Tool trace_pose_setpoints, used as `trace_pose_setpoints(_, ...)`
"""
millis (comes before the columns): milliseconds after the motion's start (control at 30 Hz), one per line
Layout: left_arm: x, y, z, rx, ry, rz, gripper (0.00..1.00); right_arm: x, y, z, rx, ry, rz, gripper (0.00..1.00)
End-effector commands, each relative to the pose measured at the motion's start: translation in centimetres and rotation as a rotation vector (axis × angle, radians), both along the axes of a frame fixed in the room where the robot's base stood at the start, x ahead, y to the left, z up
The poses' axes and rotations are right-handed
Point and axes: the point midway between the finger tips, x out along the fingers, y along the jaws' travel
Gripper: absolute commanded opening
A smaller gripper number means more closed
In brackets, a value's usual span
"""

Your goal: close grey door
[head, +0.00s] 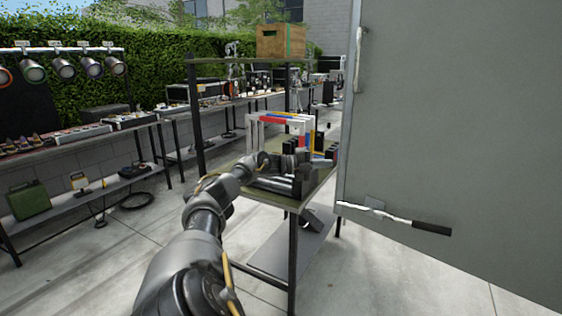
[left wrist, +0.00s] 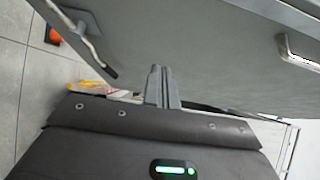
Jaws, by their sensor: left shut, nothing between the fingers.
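The grey door (head: 460,130) is a large flat panel filling the right side of the head view. It has a metal lever handle with a black grip (head: 400,218) low on it and a pale bar handle (head: 360,58) near its upper left edge. My left gripper (head: 318,158) is just left of the door's edge, in front of the shelf rack. In the left wrist view the gripper (left wrist: 160,86) is shut and empty, its fingertips close to the door panel (left wrist: 190,40); I cannot tell whether they touch. The lever (left wrist: 90,45) shows there too. My right gripper is not in view.
A metal shelf rack (head: 292,245) with equipment stands behind my left arm, with a wooden crate (head: 281,41) on top. Long tables (head: 70,140) with gear line the hedge at left. The paved floor is clear at lower left and below the door.

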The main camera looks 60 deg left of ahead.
Motion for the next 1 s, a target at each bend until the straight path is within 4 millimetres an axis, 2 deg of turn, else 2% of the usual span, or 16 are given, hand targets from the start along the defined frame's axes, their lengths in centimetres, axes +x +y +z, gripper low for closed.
trace_pose_setpoints(33, -0.3, 0.9, 0.1, 0.003, -0.004, 0.008, 0.0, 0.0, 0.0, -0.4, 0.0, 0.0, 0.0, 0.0)
trace_pose_setpoints(133, -0.7, 1.8, 0.2, 0.002, -0.005, 0.004, 0.0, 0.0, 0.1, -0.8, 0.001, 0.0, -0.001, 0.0)
trace_pose_setpoints(267, -1.1, 2.6, 0.3, 0.002, -0.006, -0.001, 0.0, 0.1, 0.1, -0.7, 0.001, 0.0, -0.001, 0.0)
trace_pose_setpoints(600, -3.7, 5.9, 0.4, 0.004, -0.004, 0.004, 0.0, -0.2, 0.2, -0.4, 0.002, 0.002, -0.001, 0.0)
trace_pose_setpoints(1000, -4.9, 7.7, 0.2, 0.003, -0.003, 0.002, 0.0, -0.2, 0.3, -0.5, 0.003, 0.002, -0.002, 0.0)
